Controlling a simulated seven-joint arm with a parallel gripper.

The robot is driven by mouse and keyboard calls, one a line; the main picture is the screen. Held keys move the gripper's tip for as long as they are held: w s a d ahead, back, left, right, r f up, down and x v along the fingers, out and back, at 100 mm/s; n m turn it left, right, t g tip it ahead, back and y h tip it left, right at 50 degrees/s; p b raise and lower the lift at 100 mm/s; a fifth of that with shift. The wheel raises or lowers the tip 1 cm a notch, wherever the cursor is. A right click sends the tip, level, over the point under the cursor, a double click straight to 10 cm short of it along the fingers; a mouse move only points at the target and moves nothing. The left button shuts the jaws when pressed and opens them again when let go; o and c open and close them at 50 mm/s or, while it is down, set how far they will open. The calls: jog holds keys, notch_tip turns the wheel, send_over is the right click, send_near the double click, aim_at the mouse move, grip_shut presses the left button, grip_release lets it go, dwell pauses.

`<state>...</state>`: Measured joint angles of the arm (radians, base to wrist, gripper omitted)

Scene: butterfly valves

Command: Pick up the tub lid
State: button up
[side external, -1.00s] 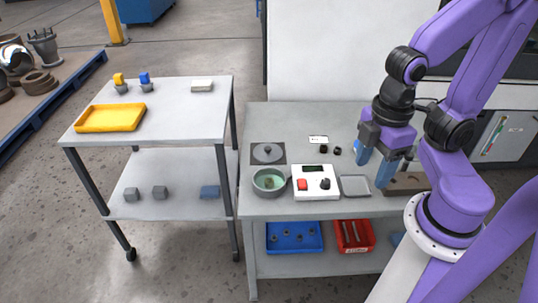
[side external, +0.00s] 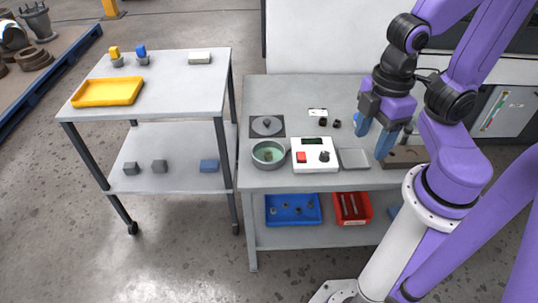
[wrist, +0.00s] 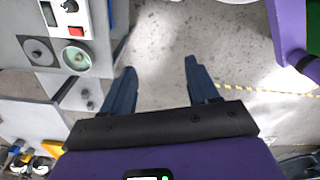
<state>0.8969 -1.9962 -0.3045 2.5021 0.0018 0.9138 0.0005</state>
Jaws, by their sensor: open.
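The tub lid (side external: 267,125) looks like a round grey disc with a small raised knob. It lies on a dark square patch on the workbench, behind the tub (side external: 268,154), a round grey-green open bowl with something small inside. In the wrist view the lid (wrist: 38,52) and the tub (wrist: 75,56) are at the upper left. My gripper (side external: 376,140) is open and empty, pointing down over the right part of the bench, well to the right of the lid. In the wrist view its two fingers (wrist: 160,67) are apart with only floor between them.
A white control box (side external: 315,155) with a red button and dark knob stands right of the tub. A grey square tray (side external: 354,159) is beside it. A cart (side external: 175,85) with a yellow tray (side external: 107,92) stands left. Small dark parts lie behind the box.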

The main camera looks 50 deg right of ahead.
dwell(0.5)
jog(key=w+a+f+m+t+h, duration=0.1)
jog(key=w+a+f+m, duration=0.1)
jog(key=w+m, duration=0.8)
jog(key=w+a+f+m+t+h, duration=0.1)
jog(key=w+f+m, duration=0.15)
jog(key=w, duration=1.45)
jog(key=m+h, duration=0.2)
jog(key=m, duration=1.2)
send_over(267, 121)
jog(key=s+a, duration=0.3)
jog(key=a, duration=0.4)
notch_tip(267, 121, down, 13)
jog(key=shift+n, duration=0.25)
jog(key=x, duration=1.1)
jog(key=d+x, duration=0.1)
jog(key=x, duration=0.5)
jog(key=shift+s+d+r, duration=0.1)
jog(key=shift+d+r, duration=0.05)
grip_shut()
